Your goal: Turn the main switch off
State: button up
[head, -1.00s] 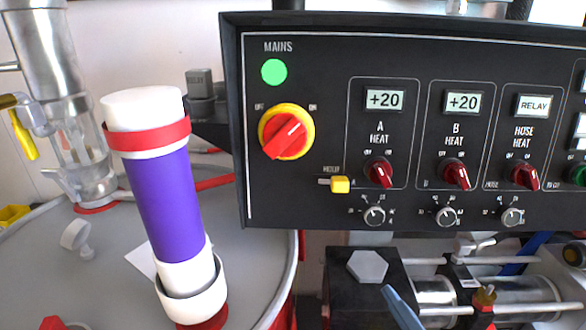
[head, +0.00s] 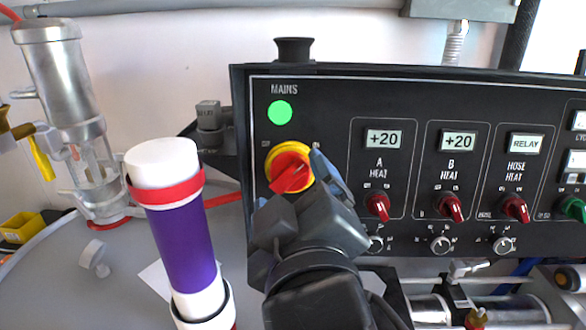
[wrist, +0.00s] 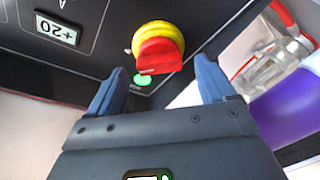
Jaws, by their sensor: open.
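The main switch (head: 290,160) is a red knob on a yellow ring at the left of the black panel, under the MAINS label. Its handle slants from lower left to upper right, toward ON. The green mains lamp (head: 280,112) above it is lit. My gripper (head: 291,182) is in front of the switch and hides part of its right and lower side. In the wrist view, the red knob (wrist: 159,56) shows ahead of and between the two spread blue fingers of my gripper (wrist: 160,80). The jaws are open and empty, and no contact with the knob shows.
The panel (head: 330,90) carries heat knobs and small displays to the right of the switch. A purple and white cylinder (head: 180,245) stands at the left, close to my arm. My arm hides the yellow hold lever's spot.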

aim_at(289, 174)
jog(key=shift+w+a, duration=0.15)
jog(key=shift+w, duration=0.95)
jog(key=c, duration=1.1)
